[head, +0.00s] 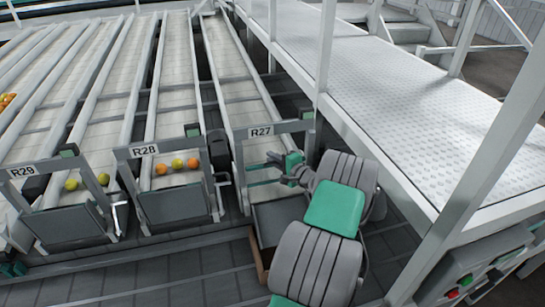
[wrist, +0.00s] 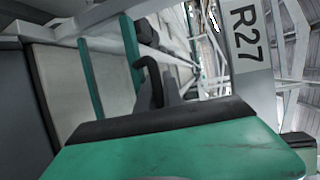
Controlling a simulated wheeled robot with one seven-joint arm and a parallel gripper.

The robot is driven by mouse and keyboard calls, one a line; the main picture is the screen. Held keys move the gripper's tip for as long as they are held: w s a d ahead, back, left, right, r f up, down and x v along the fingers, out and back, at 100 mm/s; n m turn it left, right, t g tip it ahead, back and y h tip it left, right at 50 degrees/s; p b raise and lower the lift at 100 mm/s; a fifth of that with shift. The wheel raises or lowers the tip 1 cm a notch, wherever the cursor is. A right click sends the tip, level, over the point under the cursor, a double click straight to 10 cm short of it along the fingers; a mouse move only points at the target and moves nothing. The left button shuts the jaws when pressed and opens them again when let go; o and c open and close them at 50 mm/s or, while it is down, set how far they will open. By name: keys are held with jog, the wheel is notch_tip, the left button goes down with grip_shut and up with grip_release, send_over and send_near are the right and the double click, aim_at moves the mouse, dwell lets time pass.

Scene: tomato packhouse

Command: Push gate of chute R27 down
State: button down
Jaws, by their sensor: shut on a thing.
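Chute R27 (head: 229,80) ends in a grey frame with an R27 sign (head: 261,132); the sign (wrist: 246,32) also shows in the wrist view. A grey gate panel (head: 272,217) sits low in this frame, lower under its sign than the panel at R28, and my arm covers its right side. My gripper (head: 275,160) is inside the frame opening, above the panel. In the wrist view, my gripper (wrist: 155,95) is shut on a dark bent bar (wrist: 153,72), which looks like the gate handle. The exact contact is partly hidden.
Chute R28 (head: 172,205) and chute R29 (head: 66,227) stand to the left, with several tomatoes behind their gates. No tomatoes show in R27. A raised metal walkway (head: 420,110) with white posts runs close on the right. A control box with buttons (head: 466,281) is at the lower right.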

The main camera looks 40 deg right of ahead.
notch_tip(320, 180, down, 4)
jog(key=shift+b, duration=0.8)
jog(key=shift+r, duration=0.1)
jog(key=c, duration=1.8)
grip_release()
jog(key=o, duration=0.3)
jog(key=s, duration=0.2)
jog(key=s+r, duration=0.1)
jog(key=s, duration=0.4)
jog(key=shift+s+a+r, duration=0.25)
jog(key=shift+s+a, duration=0.1)
jog(key=shift+a, duration=0.05)
